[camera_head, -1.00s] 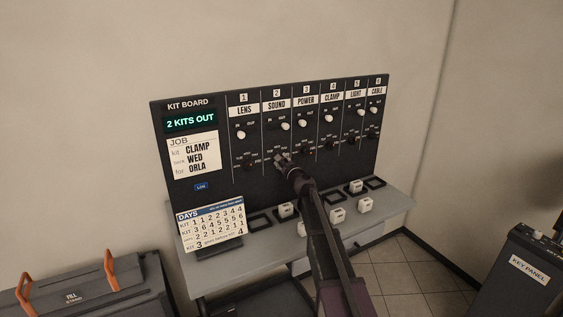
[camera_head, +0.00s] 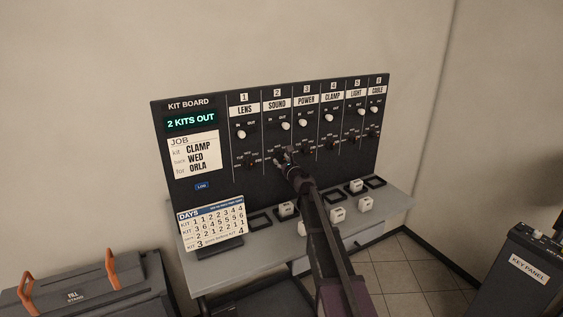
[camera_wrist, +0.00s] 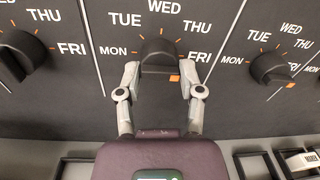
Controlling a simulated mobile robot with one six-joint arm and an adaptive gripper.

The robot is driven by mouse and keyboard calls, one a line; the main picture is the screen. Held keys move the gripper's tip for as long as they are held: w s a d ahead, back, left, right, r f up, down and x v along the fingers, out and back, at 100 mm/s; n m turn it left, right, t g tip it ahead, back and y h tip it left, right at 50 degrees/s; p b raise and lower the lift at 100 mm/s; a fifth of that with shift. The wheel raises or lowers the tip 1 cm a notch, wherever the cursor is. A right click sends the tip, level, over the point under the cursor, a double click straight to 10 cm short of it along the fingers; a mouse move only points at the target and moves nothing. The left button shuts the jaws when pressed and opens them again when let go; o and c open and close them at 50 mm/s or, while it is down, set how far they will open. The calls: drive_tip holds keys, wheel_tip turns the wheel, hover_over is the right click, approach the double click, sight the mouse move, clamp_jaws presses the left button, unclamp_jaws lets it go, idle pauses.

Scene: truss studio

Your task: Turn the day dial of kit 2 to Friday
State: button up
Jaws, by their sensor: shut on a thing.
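The kit 2 day dial, a black knob with an orange mark, sits mid-picture in the wrist view (camera_wrist: 158,53). It is ringed by MON, TUE, WED, THU and FRI with small orange ticks. Its orange mark shows at the knob's lower right, below the FRI label. My gripper (camera_wrist: 160,76) has one finger on each side of the knob and is shut on it. In the head view my gripper (camera_head: 284,159) is at the lower part of the SOUND column and hides most of the dial.
Neighbouring day dials stand left (camera_wrist: 22,54) and right (camera_wrist: 272,68) of the held one. The kit board (camera_head: 215,140) carries white switches above the dials. A DAYS card (camera_head: 211,222) and white blocks (camera_head: 337,214) stand on the grey shelf below.

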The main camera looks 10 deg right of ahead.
drive_tip(key=shift+a, duration=0.1)
drive_tip(key=o, duration=1.1)
drive_tip(key=shift+o, duration=0.2)
drive_tip(key=shift+s, duration=0.15)
drive_tip(key=v, duration=1.1)
drive_tip(key=shift+s, duration=0.4)
